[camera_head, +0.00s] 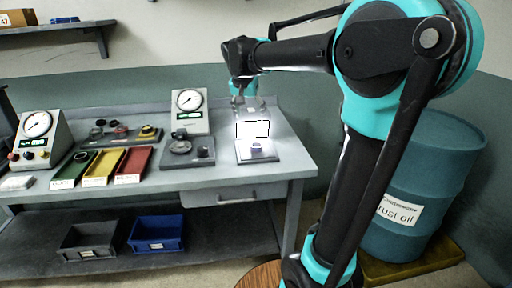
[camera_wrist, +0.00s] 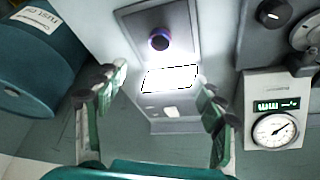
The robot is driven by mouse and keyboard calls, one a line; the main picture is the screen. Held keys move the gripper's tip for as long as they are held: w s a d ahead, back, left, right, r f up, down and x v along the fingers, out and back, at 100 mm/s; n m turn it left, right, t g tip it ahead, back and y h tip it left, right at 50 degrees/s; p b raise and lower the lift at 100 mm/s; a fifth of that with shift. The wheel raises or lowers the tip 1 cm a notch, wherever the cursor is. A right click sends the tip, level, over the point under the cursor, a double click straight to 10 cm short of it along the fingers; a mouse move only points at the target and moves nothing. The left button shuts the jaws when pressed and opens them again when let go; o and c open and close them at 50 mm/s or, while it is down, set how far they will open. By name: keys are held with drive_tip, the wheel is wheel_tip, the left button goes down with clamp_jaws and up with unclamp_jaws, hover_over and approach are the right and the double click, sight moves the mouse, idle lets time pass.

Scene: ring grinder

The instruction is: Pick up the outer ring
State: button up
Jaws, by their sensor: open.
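A small dark round ring (camera_head: 257,147), which I take to be the outer ring, sits on a grey plate (camera_head: 268,156) at the right end of the workbench. In the wrist view the ring (camera_wrist: 159,40) shows a purple-blue sheen and stands on its plate (camera_wrist: 190,18), beyond my fingertips. My gripper (camera_head: 248,104) hangs above the bench, behind and above the ring in the head view. In the wrist view my gripper (camera_wrist: 160,88) has its two fingers wide apart, with nothing between them.
A bright lit panel (camera_head: 253,129) is beside the ring. A dial gauge (camera_head: 188,109) and a dark fixture plate (camera_head: 178,164) are left of it. Green, yellow and red trays (camera_head: 132,165) lie further left. A teal drum (camera_head: 420,190) stands right of the bench.

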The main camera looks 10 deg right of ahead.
sight(256, 143)
drive_tip(key=x, duration=1.6)
drive_tip(key=shift+f, duration=0.4)
drive_tip(key=shift+s, duration=0.1)
drive_tip(key=c, duration=1.4)
drive_tip(key=shift+r, duration=0.1)
drive_tip(key=shift+c, duration=0.2)
